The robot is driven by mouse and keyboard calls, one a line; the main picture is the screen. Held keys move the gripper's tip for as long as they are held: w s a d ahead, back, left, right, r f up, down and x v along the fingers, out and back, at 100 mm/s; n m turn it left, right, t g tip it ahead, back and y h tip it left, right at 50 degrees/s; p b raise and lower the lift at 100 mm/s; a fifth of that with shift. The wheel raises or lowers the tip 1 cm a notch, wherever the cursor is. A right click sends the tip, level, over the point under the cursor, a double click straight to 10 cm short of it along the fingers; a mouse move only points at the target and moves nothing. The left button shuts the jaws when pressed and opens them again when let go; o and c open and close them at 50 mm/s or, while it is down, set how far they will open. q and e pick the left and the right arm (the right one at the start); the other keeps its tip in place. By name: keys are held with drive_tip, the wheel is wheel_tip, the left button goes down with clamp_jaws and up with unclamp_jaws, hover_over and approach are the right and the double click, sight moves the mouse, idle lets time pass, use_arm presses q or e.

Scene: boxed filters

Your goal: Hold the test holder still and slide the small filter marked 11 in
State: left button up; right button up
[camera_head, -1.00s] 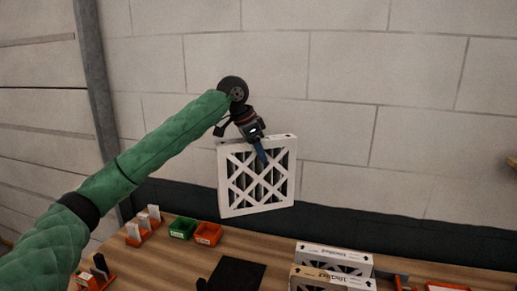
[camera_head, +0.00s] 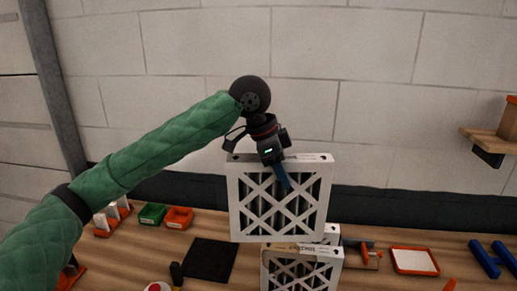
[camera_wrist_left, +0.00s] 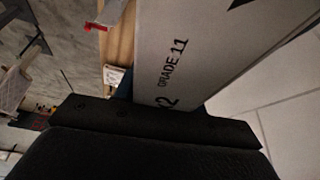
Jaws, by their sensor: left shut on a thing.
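A white-framed filter (camera_head: 235,207) with a criss-cross front hangs upright in the head view. My left gripper (camera_head: 284,180) is shut on its top edge. In the left wrist view the frame's pale side (camera_wrist_left: 190,60) reads "GRADE 11". The filter is above the bench and partly covers other filters behind and below it. I cannot tell which thing is the test holder. My right gripper is not in view.
Similar white filters (camera_head: 303,252) stand on the wooden bench (camera_head: 222,225) below. A black mat (camera_head: 210,260), green bin (camera_head: 152,214) and orange bin (camera_head: 179,217) lie left. An orange-rimmed white tray (camera_head: 414,261) and blue parts (camera_head: 484,258) lie right. A wall shelf (camera_head: 490,141) juts out.

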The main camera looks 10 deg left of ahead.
use_arm(q)
drive_tip(key=s+d+f, duration=0.2)
drive_tip(key=s+f, duration=0.1)
drive_tip(key=s, duration=0.4)
drive_tip(key=s+d+f+m, duration=0.1)
drive_tip(key=s+d+f, duration=0.2)
drive_tip(key=s, duration=0.5)
drive_tip(key=shift+s+f, duration=0.2)
drive_tip(key=shift+s, duration=0.1)
